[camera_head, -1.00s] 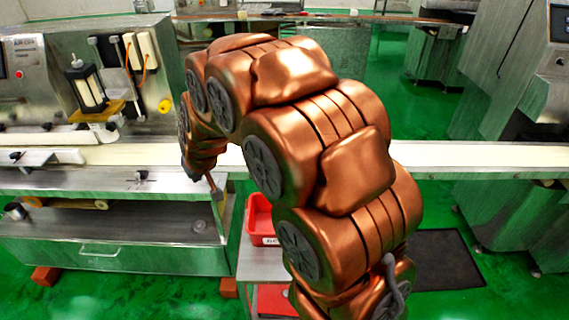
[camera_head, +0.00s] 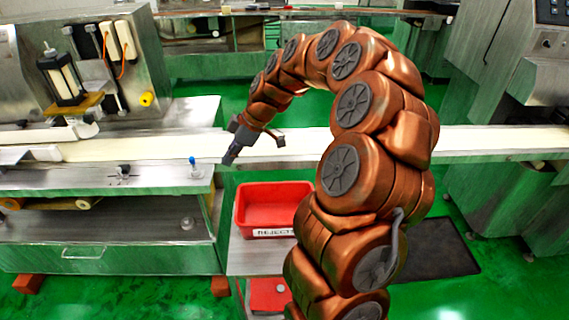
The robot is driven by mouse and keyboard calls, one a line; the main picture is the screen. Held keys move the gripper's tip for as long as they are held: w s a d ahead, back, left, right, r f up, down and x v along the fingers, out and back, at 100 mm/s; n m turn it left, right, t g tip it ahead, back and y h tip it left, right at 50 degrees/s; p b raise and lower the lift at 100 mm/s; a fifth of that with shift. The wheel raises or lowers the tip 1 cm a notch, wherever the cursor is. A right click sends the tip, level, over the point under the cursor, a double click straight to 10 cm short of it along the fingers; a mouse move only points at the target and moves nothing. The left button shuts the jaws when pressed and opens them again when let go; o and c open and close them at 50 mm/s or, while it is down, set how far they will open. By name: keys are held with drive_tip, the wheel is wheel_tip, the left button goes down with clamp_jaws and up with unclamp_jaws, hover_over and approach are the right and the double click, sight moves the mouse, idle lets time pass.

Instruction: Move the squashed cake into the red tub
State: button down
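The red tub (camera_head: 250,222) sits on a metal stand below the conveyor, with a white label reading "REJECT" on its front. The visible part of its inside looks empty. My gripper (camera_head: 256,150) is at conveyor height, above and slightly left of the tub's middle in the picture. Its two dark fingers look spread apart, with nothing visible between them. I cannot make out a squashed cake anywhere in this view.
A pale conveyor belt (camera_head: 480,143) runs across behind my arm. A steel machine bench (camera_head: 110,180) with a blue-topped knob (camera_head: 193,168) stands left of the tub. Another red container (camera_head: 268,296) is on the shelf below. A dark mat (camera_head: 430,245) lies on the green floor.

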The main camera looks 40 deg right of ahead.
drive_tip(key=s+d+n+g+y+b, duration=0.1)
drive_tip(key=s+d+n+g+b, duration=0.2)
drive_tip(key=s+d+n, duration=0.5)
wheel_tip(320, 180, down, 6)
drive_tip(key=s+d+m+p, duration=0.1)
drive_tip(key=d+m, duration=0.1)
drive_tip(key=shift+s+d+f+p, duration=0.2)
drive_tip(key=shift+s+d+p, duration=0.05)
drive_tip(key=shift+d+p, duration=0.1)
drive_tip(key=c, duration=1.4)
unclamp_jaws()
drive_tip(key=v, duration=1.2)
drive_tip(key=shift+w, duration=0.15)
